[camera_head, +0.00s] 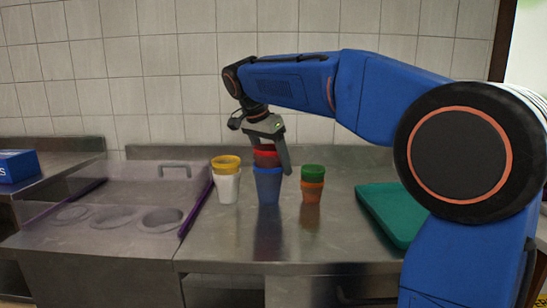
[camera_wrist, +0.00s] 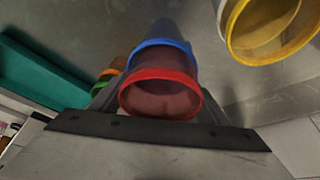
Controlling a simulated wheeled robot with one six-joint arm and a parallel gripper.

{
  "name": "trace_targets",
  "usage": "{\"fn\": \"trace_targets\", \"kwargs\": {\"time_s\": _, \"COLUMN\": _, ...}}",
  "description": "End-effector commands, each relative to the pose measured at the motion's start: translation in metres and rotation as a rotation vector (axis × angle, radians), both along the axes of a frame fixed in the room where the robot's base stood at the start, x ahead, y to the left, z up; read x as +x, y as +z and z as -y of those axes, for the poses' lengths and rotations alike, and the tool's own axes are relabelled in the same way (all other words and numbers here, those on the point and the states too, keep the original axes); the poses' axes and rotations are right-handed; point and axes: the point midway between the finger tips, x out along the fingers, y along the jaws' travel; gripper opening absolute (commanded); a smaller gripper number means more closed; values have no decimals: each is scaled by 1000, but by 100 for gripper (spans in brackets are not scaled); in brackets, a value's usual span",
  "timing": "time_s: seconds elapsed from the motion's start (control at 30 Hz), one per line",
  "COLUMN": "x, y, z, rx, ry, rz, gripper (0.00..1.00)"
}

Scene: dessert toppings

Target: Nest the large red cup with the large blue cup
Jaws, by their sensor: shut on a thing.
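The large blue cup (camera_head: 268,186) stands upright on the steel counter in the head view, between two other cup pairs. The large red cup (camera_head: 265,158) is at its mouth, and its lower part is hidden inside or behind the blue rim. My gripper (camera_head: 268,146) points down and is shut on the red cup. In the wrist view, the red rim (camera_wrist: 160,78) lies nearest the camera, between the fingers, with the blue rim (camera_wrist: 163,43) just beyond it. The two look nearly in line; I cannot tell how deep the red cup sits.
A yellow cup (camera_head: 226,163) sits in a white cup (camera_head: 227,188) close on the left. A green cup (camera_head: 313,171) sits in an orange cup (camera_head: 312,192) on the right. A green tray (camera_head: 392,213) lies farther right. A clear-lidded topping station (camera_head: 115,200) fills the left.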

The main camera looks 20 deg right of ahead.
Motion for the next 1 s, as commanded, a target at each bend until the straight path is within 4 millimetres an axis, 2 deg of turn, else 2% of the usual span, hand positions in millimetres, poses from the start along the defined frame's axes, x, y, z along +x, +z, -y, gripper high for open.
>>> {"fn": "trace_targets", "kwargs": {"time_s": 0.1, "x": 0, "y": -7, "z": 0, "rx": -1, "ry": -1, "rz": -8, "gripper": 40}}
{"fn": "trace_targets", "kwargs": {"time_s": 0.47, "x": 0, "y": -9, "z": 0, "rx": -1, "ry": -1, "rz": -8, "gripper": 40}}
{"fn": "trace_targets", "kwargs": {"time_s": 0.5, "x": 0, "y": -9, "z": 0, "rx": -1, "ry": -1, "rz": -8, "gripper": 74}}
{"fn": "trace_targets", "kwargs": {"time_s": 0.57, "x": 0, "y": -9, "z": 0, "rx": 0, "ry": 0, "rz": -7, "gripper": 88}}
{"fn": "trace_targets", "kwargs": {"time_s": 0.6, "x": 0, "y": -9, "z": 0, "rx": 0, "ry": 0, "rz": -7, "gripper": 91}}
{"fn": "trace_targets", "kwargs": {"time_s": 1.0, "x": 0, "y": -7, "z": 0, "rx": 0, "ry": 0, "rz": -4, "gripper": 91}}
